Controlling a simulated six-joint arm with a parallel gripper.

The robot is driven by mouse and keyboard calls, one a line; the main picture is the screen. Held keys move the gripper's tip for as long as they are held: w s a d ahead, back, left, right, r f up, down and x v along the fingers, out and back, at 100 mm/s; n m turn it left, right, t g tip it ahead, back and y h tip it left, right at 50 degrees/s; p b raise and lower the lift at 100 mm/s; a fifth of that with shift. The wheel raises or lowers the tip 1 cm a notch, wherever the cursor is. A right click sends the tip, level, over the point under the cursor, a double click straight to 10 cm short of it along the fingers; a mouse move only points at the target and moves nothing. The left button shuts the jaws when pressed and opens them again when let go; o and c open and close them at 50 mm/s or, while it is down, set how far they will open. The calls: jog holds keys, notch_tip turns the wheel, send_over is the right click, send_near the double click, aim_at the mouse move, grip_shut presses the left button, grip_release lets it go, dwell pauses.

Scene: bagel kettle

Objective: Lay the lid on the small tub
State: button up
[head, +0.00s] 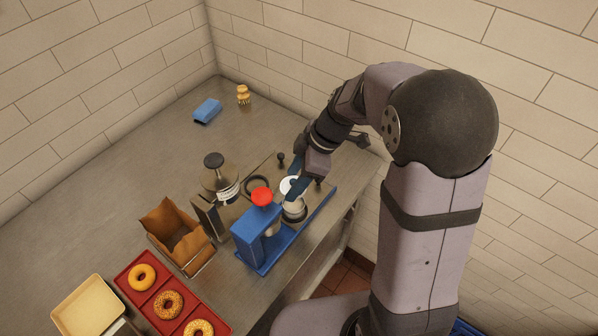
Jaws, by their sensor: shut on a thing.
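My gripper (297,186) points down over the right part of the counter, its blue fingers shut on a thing. A white round piece, apparently the lid (287,184), shows beside the fingers, partly hidden by them. A small pale round tub (294,212) stands just below and in front of the gripper, beside a blue stand with a red knob. The lid appears apart from the tub, but the gap's height is hard to tell from this angle.
The blue stand (262,240) with a red knob (261,196) is close to the gripper. A blue block (207,110) and a small jar (243,96) are at the back.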

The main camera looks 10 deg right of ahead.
jog(key=shift+s+n+g, duration=0.1)
jog(key=shift+n+g, duration=0.3)
jog(key=shift+n, duration=0.7)
jog(key=shift+f, duration=0.15)
jog(key=shift+f+b, duration=1.3)
jog(key=shift+f, duration=0.8)
jog(key=shift+f+b, duration=0.65)
jog(key=shift+b, duration=0.1)
jog(key=shift+f+b, duration=0.25)
jog(key=shift+b, duration=0.75)
